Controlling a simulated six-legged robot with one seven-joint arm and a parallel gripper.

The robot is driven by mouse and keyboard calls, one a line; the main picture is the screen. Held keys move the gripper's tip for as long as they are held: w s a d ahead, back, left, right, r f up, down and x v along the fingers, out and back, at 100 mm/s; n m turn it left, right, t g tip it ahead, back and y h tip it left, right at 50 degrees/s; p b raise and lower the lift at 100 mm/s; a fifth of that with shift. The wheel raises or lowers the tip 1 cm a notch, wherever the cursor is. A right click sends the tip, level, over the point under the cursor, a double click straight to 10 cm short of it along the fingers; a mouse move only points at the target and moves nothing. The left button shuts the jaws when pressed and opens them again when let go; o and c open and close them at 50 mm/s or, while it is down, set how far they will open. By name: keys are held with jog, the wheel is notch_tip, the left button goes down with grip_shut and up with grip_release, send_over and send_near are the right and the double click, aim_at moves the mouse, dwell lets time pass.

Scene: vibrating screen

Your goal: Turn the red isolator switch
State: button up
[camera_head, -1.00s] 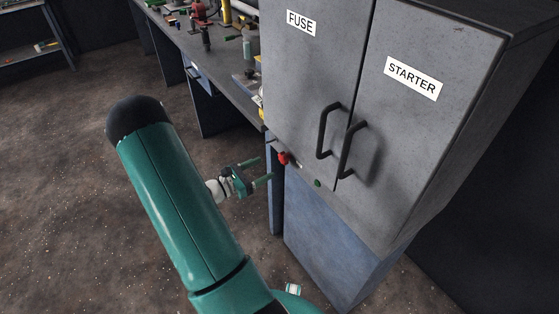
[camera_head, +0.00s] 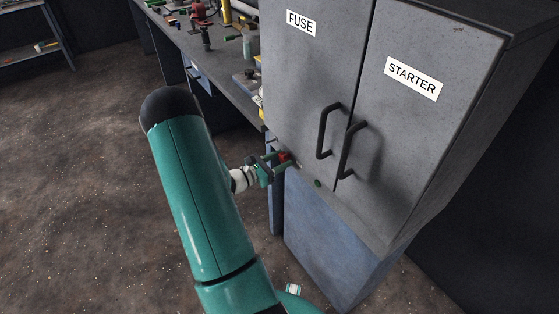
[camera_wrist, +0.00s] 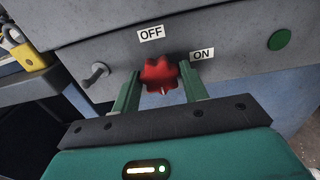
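The red isolator switch (camera_wrist: 160,74) is a lobed red knob on the lower front of the grey cabinet. A white OFF label (camera_wrist: 151,33) is above it and a white ON label (camera_wrist: 202,54) is to its upper right. In the head view the red switch (camera_head: 284,156) shows at the cabinet's lower left. My gripper (camera_wrist: 160,88) has its two green fingers on either side of the knob, left and right. The fingers look apart, with a small gap at the knob's sides; contact is unclear. In the head view my gripper (camera_head: 279,160) is at the switch.
A green button (camera_wrist: 279,40) is right of the switch. A grey lever (camera_wrist: 95,74) and a yellow padlock (camera_wrist: 30,55) are to the left. The cabinet doors have black handles (camera_head: 328,131). A cluttered workbench (camera_head: 225,80) stands behind; the floor at left is open.

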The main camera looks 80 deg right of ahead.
jog(key=shift+m, duration=0.4)
jog(key=m, duration=0.3)
jog(key=shift+w, duration=0.1)
jog(key=m, duration=1.4)
dwell(0.5)
jog(key=o, duration=0.9)
